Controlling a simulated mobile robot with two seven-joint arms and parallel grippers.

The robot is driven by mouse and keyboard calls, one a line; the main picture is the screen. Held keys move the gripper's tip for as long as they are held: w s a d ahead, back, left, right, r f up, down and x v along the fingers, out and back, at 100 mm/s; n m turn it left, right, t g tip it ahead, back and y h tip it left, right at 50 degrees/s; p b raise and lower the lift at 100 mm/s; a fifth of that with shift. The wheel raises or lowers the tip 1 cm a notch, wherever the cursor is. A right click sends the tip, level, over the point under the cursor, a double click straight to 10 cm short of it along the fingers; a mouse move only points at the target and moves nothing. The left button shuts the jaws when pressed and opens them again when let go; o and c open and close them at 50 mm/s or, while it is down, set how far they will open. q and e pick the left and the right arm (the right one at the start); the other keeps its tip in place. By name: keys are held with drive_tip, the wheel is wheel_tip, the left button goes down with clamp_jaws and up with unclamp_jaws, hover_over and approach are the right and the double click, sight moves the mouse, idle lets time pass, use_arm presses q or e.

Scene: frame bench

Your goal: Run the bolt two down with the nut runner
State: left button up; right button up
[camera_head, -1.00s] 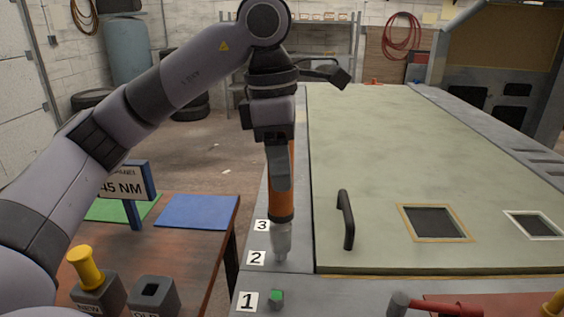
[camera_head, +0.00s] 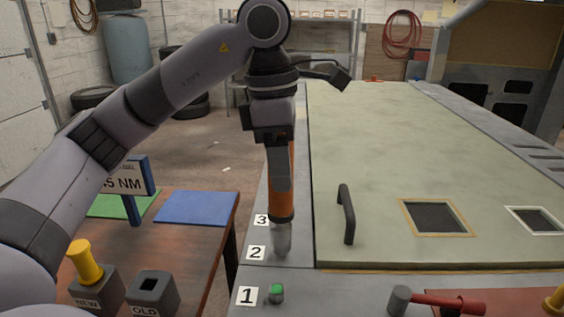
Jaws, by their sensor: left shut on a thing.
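My left gripper (camera_head: 279,150) is shut on the nut runner (camera_head: 283,200), an orange tool with a grey socket at its lower end. The nut runner is upright, with its socket (camera_head: 282,238) down beside the label 2 (camera_head: 256,253) on the grey frame edge. Bolt two is hidden, apparently under the socket; I cannot tell if they touch. A green-topped bolt (camera_head: 277,292) stands beside the label 1 (camera_head: 247,295). The label 3 (camera_head: 261,220) is just behind the socket. My right gripper is not in view.
A pale green panel with a black handle (camera_head: 347,214) lies right of the tool. A red-handled hammer (camera_head: 440,302) lies at the front right. The left table holds a yellow piece (camera_head: 85,261), an OLD block (camera_head: 151,294), a blue mat (camera_head: 197,208) and a torque sign (camera_head: 128,181).

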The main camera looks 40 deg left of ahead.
use_arm(q)
drive_tip(key=shift+f, duration=0.4)
idle(1.4)
drive_tip(key=shift+r, duration=0.1)
